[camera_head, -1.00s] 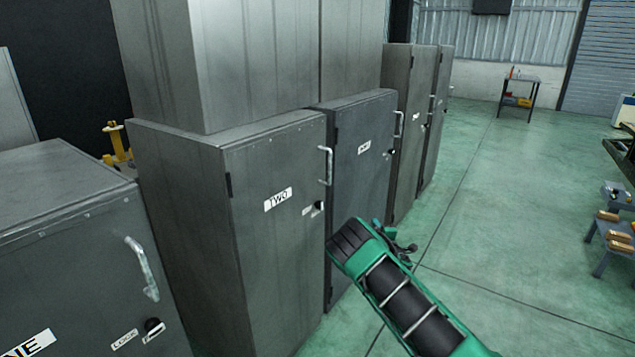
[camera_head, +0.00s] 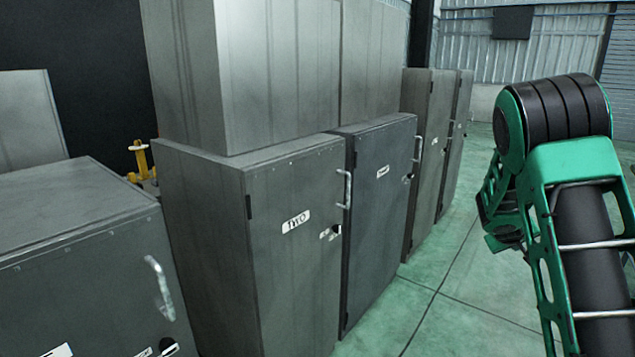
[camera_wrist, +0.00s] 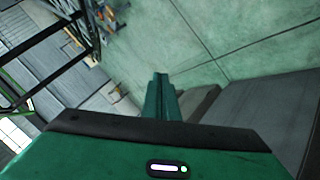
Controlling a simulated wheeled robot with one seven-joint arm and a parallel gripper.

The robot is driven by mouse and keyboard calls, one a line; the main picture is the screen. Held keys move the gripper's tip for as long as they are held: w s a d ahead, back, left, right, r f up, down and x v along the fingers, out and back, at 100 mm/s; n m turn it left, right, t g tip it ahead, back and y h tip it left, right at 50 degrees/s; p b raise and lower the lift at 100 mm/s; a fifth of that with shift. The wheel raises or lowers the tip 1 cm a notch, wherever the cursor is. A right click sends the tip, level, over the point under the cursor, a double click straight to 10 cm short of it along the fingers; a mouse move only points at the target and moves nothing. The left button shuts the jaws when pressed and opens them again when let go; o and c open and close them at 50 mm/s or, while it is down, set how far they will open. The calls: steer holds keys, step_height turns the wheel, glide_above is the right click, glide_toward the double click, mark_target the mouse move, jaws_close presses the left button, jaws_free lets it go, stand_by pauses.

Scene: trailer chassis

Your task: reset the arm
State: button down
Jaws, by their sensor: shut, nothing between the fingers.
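My green and black arm (camera_head: 590,200) stands raised and bent at the right side of the head view, in front of the open floor. It is clear of the cabinets in that view. My gripper (camera_wrist: 160,80) shows in the middle of the wrist view, with its green fingers together and nothing between them. The gripper's fingers cannot be made out in the head view.
Grey cabinets line the left, including the one labelled TWO (camera_head: 290,250) and a darker neighbour (camera_head: 380,210). A lower cabinet (camera_head: 90,260) stands at near left. Green floor (camera_head: 450,300) is clear right of the cabinets. The wrist view shows dark framework (camera_wrist: 45,50).

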steer(key=s+a+r+m+g+y, duration=0.2)
steer(key=s+a, duration=0.4)
steer(key=s, duration=1)
steer(key=s+a+r+m+g+y, duration=0.2)
steer(key=s+a, duration=0.4)
steer(key=s, duration=1)
steer(key=s+a+r+m+g+y, duration=0.2)
steer(key=s+a, duration=0.4)
steer(key=s, duration=1)
steer(key=shift+s+a+r+g+y, duration=0.15)
steer(key=shift+a+g+y, duration=0.3)
steer(key=shift+y, duration=0.75)
steer(key=shift+w+f, duration=0.25)
steer(key=shift+w, duration=0.4)
